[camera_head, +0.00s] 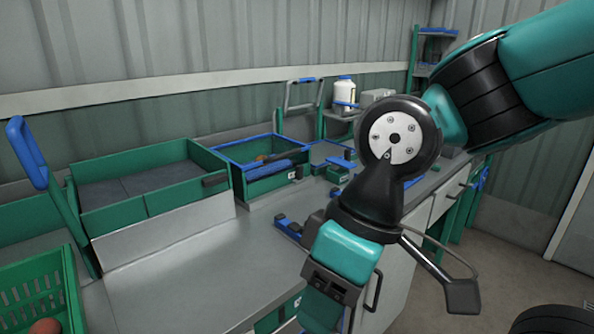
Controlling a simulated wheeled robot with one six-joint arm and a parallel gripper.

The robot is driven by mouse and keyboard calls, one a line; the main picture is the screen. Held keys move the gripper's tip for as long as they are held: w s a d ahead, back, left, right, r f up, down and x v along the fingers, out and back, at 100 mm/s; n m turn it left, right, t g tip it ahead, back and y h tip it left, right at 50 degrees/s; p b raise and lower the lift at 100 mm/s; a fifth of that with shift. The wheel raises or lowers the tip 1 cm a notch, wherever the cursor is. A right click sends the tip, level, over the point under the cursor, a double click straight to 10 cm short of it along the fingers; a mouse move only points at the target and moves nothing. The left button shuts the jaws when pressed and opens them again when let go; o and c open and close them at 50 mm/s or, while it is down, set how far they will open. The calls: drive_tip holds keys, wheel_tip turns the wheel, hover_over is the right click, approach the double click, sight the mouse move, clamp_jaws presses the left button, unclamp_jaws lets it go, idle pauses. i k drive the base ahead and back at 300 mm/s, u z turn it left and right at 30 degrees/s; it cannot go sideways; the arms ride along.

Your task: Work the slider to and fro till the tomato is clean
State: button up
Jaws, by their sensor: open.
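A green box with a blue rim (237,181) stands on the bench at the back, left of my arm. My gripper (328,290) hangs at the bottom centre, in front of the bench and well nearer than the box. Its jaws are open, and I see nothing held. Its fingertips are not clearly visible, and my arm hides part of the bench.
A wide green tray (160,205) with a grey floor stands left of the box. A green crate (30,290) with a red tomato (46,327) is at the lower left. Blue-topped fixtures (288,228) stand near my gripper. The bench top (190,270) at front is clear.

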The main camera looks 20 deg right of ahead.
sight(299, 169)
drive_tip(key=k, duration=1.15)
drive_tip(key=z, duration=0.7)
drive_tip(key=i, duration=2)
drive_tip(key=u, duration=0.65)
